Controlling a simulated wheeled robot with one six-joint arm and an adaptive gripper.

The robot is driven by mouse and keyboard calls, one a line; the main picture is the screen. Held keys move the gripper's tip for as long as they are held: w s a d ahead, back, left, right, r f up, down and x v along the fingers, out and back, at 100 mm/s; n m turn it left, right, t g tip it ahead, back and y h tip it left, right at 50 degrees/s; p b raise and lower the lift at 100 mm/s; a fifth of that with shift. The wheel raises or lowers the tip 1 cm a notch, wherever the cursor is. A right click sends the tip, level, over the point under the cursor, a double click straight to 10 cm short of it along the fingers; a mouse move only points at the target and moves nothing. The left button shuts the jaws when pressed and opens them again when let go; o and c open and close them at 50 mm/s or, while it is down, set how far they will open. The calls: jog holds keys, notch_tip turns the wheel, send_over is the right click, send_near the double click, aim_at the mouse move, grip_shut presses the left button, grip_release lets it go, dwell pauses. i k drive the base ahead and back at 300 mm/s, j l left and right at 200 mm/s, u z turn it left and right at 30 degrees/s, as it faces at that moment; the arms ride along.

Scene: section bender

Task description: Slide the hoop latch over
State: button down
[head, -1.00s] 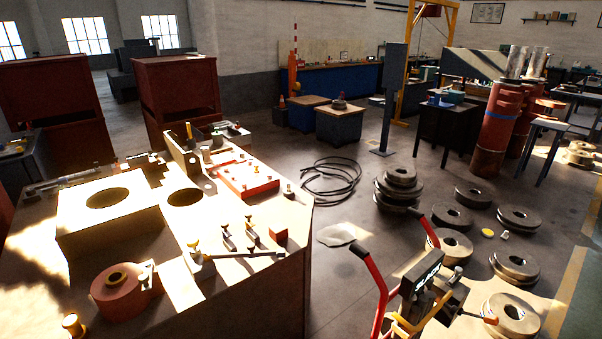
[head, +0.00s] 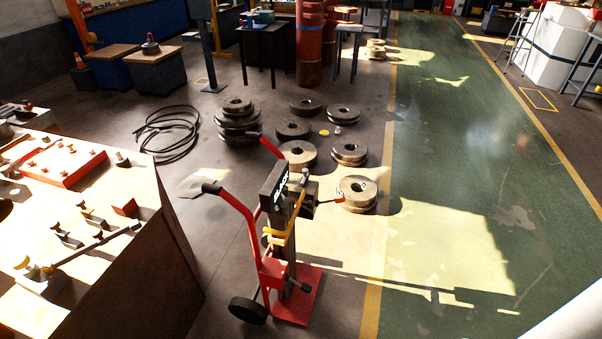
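I cannot make out a hoop latch for certain in the head view. A section bender's table (head: 95,300) fills the left edge, its top partly sunlit. On it a long dark lever (head: 95,243) runs from a yellow-tipped fitting (head: 38,272) at the front. Small upright fittings with yellow and dark tops (head: 90,215) stand behind the lever, beside a small red block (head: 125,207). A red plate (head: 64,165) with small knobs lies farther back. My gripper is not in view.
A red hand truck (head: 290,290) carrying a dark upright device stands right of the table. Behind it are several round steel rollers (head: 357,190) on the floor and a coiled black cable (head: 170,130). The green walkway (head: 460,170) on the right is clear.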

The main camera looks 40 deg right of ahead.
aim_at(305, 171)
jog(key=i+l+z, duration=0.3)
jog(key=i+l, duration=0.15)
jog(key=l, duration=0.15)
jog(key=i+l+z, duration=0.35)
jog(key=i+l, duration=0.15)
